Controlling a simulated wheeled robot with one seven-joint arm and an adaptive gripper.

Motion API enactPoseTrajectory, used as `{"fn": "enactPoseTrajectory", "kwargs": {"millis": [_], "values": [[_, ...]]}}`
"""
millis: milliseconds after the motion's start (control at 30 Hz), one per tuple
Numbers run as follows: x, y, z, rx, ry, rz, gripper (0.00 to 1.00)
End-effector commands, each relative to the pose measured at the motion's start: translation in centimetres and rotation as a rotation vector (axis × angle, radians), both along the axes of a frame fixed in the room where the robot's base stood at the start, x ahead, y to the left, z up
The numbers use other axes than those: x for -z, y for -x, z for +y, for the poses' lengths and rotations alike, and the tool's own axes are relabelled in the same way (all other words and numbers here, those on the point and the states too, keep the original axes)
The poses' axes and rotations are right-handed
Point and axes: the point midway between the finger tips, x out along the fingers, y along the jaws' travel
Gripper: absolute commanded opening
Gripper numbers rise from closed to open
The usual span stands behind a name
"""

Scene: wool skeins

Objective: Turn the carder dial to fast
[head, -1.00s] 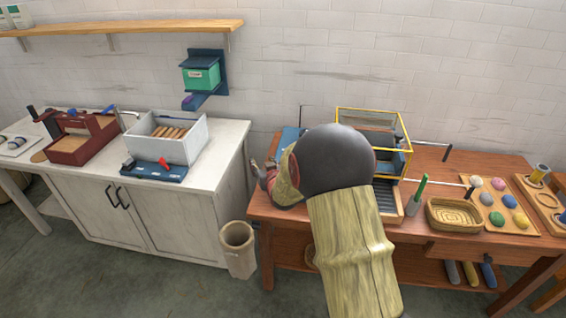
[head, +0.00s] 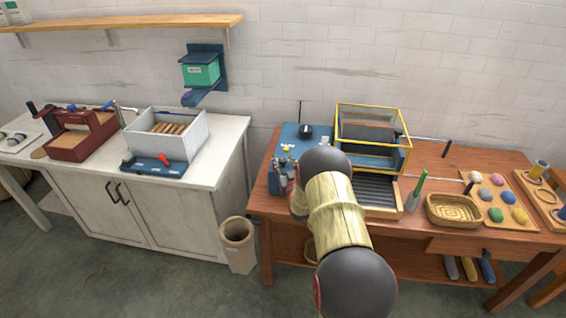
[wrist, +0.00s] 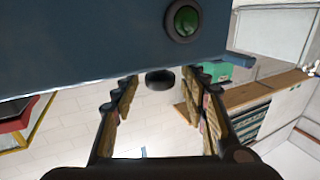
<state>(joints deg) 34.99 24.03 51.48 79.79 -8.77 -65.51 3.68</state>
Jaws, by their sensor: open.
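The carder (head: 370,155) stands on the brown wooden bench, with a yellow-framed clear cover and a blue deck (head: 318,141) on its left. A black knob (head: 306,131) sits on the deck near small yellow and white marks. My gripper (head: 284,178) is at the deck's front left, partly hidden by my arm. In the wrist view, my gripper (wrist: 166,80) is open, with fingers either side of a dark round knob (wrist: 160,84) at a blue panel's edge. Contact cannot be told. A green button (wrist: 186,20) is on that panel. No speed label is readable.
Right of the carder are a green-handled tool (head: 417,190), a woven basket (head: 453,210) and a tray of coloured wool balls (head: 497,220). A bin (head: 238,245) stands between the bench and the white cabinet (head: 140,215). A green box (head: 201,73) hangs on the wall.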

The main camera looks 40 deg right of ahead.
Motion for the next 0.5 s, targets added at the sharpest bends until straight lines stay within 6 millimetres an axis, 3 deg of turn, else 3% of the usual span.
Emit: {"fn": "enactPoseTrajectory", "kwargs": {"millis": [400, 500], "values": [[-0.08, -0.91, -0.45, 0.0, 0.0, 0.0, 0.44], [-0.09, -0.9, -0.45, 0.0, 0.0, 0.0, 0.38]]}}
